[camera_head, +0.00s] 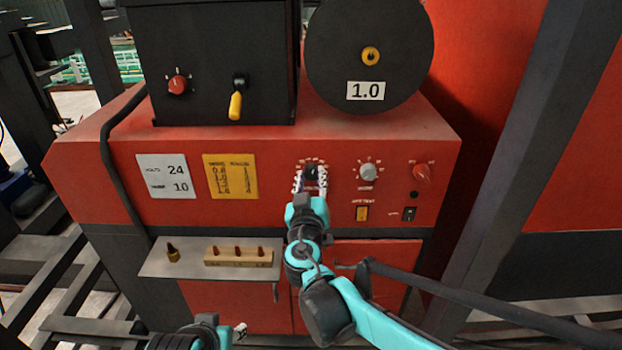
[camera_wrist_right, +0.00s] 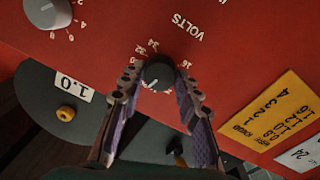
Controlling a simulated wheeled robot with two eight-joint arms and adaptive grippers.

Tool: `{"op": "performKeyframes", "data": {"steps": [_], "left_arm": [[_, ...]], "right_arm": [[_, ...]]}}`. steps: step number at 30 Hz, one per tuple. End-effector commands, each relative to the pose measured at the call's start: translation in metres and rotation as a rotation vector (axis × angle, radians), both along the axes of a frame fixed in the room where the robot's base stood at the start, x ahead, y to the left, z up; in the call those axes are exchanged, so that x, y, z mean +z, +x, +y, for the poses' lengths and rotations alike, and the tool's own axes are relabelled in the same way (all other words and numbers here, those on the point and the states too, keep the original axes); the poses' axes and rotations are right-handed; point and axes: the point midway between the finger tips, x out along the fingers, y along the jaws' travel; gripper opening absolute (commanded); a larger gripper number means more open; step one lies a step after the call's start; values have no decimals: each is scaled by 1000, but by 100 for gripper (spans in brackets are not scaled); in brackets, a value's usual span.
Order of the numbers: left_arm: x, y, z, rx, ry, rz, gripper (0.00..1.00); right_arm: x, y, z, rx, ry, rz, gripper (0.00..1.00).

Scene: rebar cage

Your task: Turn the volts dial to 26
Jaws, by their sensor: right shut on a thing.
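The volts dial (camera_wrist_right: 158,74) is a small black knob on the red front panel, with "VOLTS" and a number scale around it in the right wrist view. In the head view the dial (camera_head: 310,171) is partly hidden by my right gripper (camera_head: 311,178). My right gripper (camera_wrist_right: 157,84) is shut on the dial, one finger on each side. A white mark shows near the knob's lower left rim in the wrist view; I cannot tell its exact reading. A white card (camera_head: 168,177) reads volts 24. My left gripper (camera_head: 238,331) shows only partly at the bottom edge.
A grey knob (camera_head: 368,172), a red knob (camera_head: 422,173) and switches sit right of the dial. A yellow chart (camera_head: 230,177) is left. A black "1.0" spool (camera_head: 330,50) overhangs the panel.

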Motion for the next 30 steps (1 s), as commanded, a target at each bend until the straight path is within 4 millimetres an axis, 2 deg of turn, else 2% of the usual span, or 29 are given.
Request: {"op": "performKeyframes", "data": {"steps": [9, 10, 12, 23, 26, 30], "left_arm": [[0, 0, 0, 0, 0, 0, 40], [0, 0, 0, 0, 0, 0, 40], [0, 0, 0, 0, 0, 0, 40], [0, 0, 0, 0, 0, 0, 40], [0, 0, 0, 0, 0, 0, 40], [0, 0, 0, 0, 0, 0, 40]], "right_arm": [[-2, -1, 0, 0, 3, 2, 4], [-2, -1, 0, 0, 3, 2, 40], [-1, -1, 0, 1, 2, 1, 54], [-1, -5, 1, 1, 0, 0, 54], [-1, -18, 2, 4, 0, 0, 54], [-2, -48, 4, 5, 0, 1, 54]]}}
